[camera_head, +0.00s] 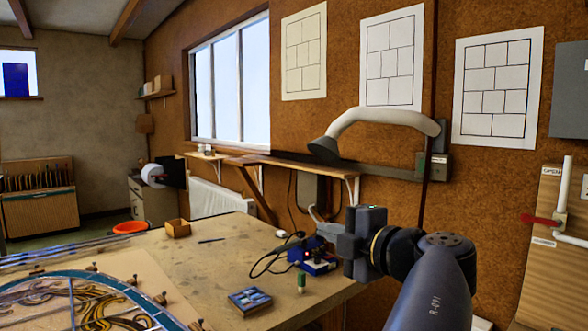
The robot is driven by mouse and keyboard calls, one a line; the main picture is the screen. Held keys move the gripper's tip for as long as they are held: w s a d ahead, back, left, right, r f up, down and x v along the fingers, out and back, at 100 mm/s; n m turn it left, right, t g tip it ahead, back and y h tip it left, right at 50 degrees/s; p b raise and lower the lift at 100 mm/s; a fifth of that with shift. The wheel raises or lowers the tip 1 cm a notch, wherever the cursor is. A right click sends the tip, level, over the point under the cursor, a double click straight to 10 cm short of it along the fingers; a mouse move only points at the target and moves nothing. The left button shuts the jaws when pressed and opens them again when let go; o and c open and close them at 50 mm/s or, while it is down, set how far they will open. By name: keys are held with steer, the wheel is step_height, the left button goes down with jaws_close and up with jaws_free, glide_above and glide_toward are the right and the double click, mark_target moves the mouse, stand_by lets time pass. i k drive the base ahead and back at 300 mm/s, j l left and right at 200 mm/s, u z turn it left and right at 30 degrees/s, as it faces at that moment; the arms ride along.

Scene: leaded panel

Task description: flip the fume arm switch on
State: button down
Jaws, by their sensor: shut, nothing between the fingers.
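The fume arm (385,117) is a pale grey curved duct on the brown wall, with a dark-rimmed hood (323,148) at its left end. A small grey box with a pale label (437,160), which may carry the fume arm switch, is on the wall below the arm's right end. The switch lever and its position are too small to tell. My gripper (352,236) is shut and empty, in front of the bench's right end. In the picture it is below and left of the grey box, apart from it.
A workbench (225,262) holds a leaded panel (85,300), a blue soldering station (318,262), a small green-capped bottle (301,282) and a blue box (250,301). A narrow shelf (290,164) runs along the wall.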

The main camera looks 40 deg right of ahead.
mark_target(421, 163)
steer(key=l+z, duration=0.1)
steer(key=z, duration=0.25)
steer(key=i+l+z, duration=0.1)
steer(key=z, duration=0.25)
steer(key=i+l+z, duration=0.15)
steer(key=i+l, duration=0.2)
steer(key=i+l+z, duration=0.15)
steer(key=i+l, duration=0.15)
steer(key=i, duration=0.25)
steer(key=i+l+z, duration=0.2)
steer(key=i, duration=0.3)
steer(key=i+l+z, duration=0.15)
steer(key=i, duration=0.35)
